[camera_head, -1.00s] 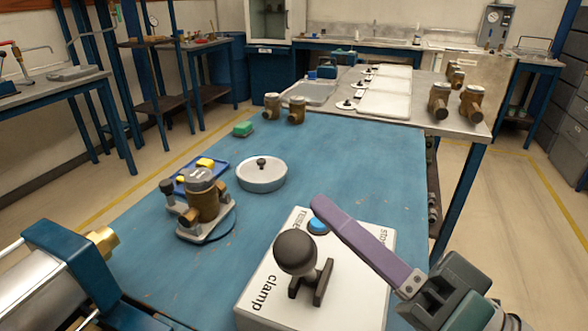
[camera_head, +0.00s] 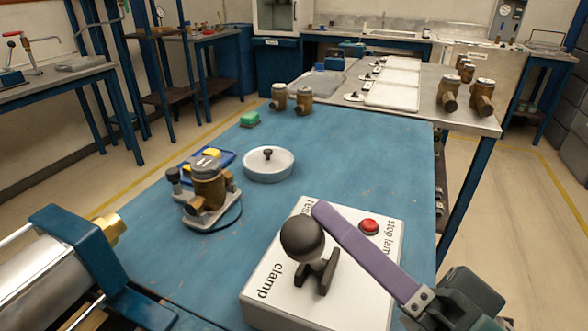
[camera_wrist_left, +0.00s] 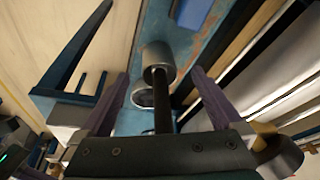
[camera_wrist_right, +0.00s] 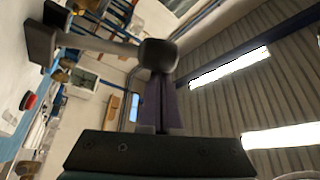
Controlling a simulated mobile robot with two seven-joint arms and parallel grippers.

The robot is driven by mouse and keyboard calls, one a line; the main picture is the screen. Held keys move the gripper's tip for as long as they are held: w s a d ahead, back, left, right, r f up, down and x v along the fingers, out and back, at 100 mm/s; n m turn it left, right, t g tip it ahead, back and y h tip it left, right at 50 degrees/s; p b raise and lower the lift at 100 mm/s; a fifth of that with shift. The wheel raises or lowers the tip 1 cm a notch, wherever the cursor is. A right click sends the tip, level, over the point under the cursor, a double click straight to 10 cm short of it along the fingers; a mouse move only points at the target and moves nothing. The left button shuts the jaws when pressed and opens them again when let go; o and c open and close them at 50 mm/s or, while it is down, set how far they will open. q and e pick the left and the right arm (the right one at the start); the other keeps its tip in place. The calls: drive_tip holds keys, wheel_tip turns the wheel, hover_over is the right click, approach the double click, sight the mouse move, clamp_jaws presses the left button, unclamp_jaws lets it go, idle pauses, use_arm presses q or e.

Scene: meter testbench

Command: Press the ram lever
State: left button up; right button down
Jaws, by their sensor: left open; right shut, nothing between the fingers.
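In the left wrist view a dark rod (camera_wrist_left: 165,115) with a grey cylindrical head (camera_wrist_left: 158,58) stands between the two purple fingers of my open left gripper (camera_wrist_left: 160,77). It may be the ram lever; I cannot tell, nor whether a finger touches it. The left gripper is out of the head view. My right gripper (camera_head: 320,210) is shut and empty, above the white control box (camera_head: 272,275). Its tip is close beside the black ball knob (camera_head: 302,236) of the clamp lever. The ball also shows in the right wrist view (camera_wrist_right: 158,54); contact is unclear.
A red button (camera_head: 369,226) is on the box. A metal cylinder in a blue frame (camera_head: 72,250) with a brass nozzle (camera_head: 109,227) is at left. A brass meter (camera_head: 207,187) and white round dish (camera_head: 268,165) stand on the blue bench (camera_head: 330,150). The bench middle is clear.

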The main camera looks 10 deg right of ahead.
use_arm(q)
wheel_tip(320, 180, down, 2)
drive_tip(key=shift+a+f+b, duration=0.1)
drive_tip(key=shift+b, duration=0.9)
use_arm(e)
drive_tip(key=v, duration=1)
